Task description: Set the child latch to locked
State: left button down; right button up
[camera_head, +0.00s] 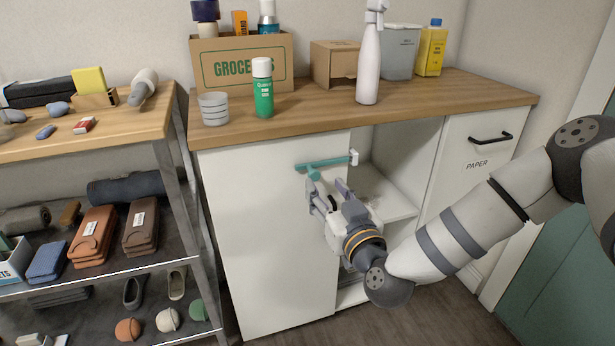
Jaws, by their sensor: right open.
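The child latch (325,162) is a teal bar lying nearly level across the upper right corner of a white cabinet panel (265,230), with a short teal tab pointing down near its left end. A small white piece (354,157) sits at the bar's right end, by the panel's edge. My right gripper (327,186) is open and empty just below the bar. Its left finger is close to the teal tab; I cannot tell whether they touch. My left gripper is not in view.
The cabinet's open compartment (390,190) is right of the panel, with a shelf inside. A drawer marked PAPER (480,160) is further right. A green can (263,90) and a white bottle (368,65) stand on the wooden top. A loaded shelf unit (180,150) is at left.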

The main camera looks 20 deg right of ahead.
aim_at(315, 176)
jog(key=w, duration=0.3)
jog(key=w+b, duration=0.1)
jog(key=w, duration=0.3)
jog(key=shift+w+a+f, duration=0.15)
jog(key=shift+w+a, duration=0.05)
jog(key=shift+c, duration=0.2)
grip_shut()
